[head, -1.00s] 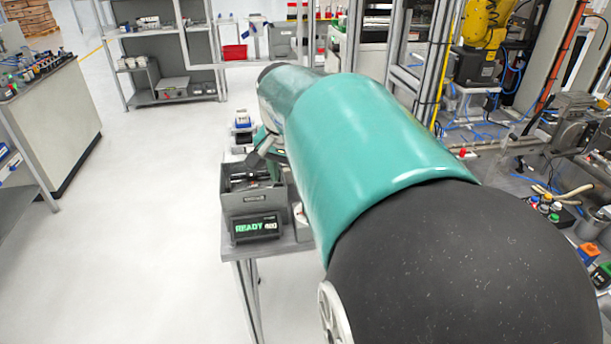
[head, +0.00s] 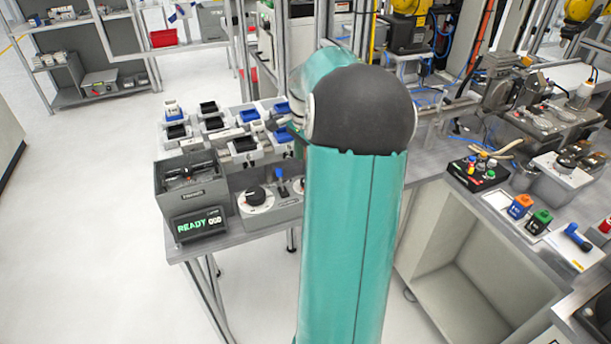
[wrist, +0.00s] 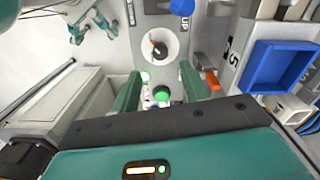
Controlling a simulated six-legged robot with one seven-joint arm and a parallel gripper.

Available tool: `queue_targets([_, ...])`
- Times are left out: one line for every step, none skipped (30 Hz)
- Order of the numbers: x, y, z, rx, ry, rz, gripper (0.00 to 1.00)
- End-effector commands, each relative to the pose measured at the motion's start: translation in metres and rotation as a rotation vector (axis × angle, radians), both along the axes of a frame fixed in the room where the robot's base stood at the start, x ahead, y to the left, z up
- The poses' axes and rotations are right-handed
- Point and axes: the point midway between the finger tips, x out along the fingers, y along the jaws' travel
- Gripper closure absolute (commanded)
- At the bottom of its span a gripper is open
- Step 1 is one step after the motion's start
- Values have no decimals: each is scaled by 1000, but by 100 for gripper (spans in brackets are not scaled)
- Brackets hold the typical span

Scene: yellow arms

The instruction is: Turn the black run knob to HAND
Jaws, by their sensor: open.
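In the head view a black knob (head: 256,195) on a round white dial sits on a grey panel, beside a blue lever (head: 281,188).
A grey box with a green READY display (head: 200,224) stands left of the panel. Trays with black and blue bins (head: 208,108) stand behind. A blue bin (wrist: 283,66) and an orange-red piece (wrist: 212,80) lie right of my fingers.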

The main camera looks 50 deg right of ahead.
Motion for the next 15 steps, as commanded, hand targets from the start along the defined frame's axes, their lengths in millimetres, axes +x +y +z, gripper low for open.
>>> queue_targets([0, 0, -11, 3, 2, 0, 55])
queue_targets([0, 0, -17, 3, 1, 1, 55])
queue_targets([0, 0, -25, 5, 1, 1, 55])
queue_targets([0, -1, -31, 3, 1, 0, 55])
queue_targets([0, -1, -36, 3, 1, 1, 55])
queue_targets([0, -1, -43, 2, 0, 2, 55])
queue_targets([0, -1, -48, 3, 1, 2, 55])
queue_targets([1, -1, -52, 3, 1, 1, 55])
queue_targets([1, -2, -57, 2, 0, 0, 55])
queue_targets([1, -3, -60, 1, 0, 0, 55])
queue_targets([1, -3, -63, 1, 1, 1, 55])
queue_targets([1, -3, -65, 1, 1, 1, 55])
queue_targets([1, -3, -67, 1, 0, 1, 55])
queue_targets([1, -3, -68, 1, -1, 1, 55])
queue_targets([1, -3, -69, 0, -1, 1, 55])
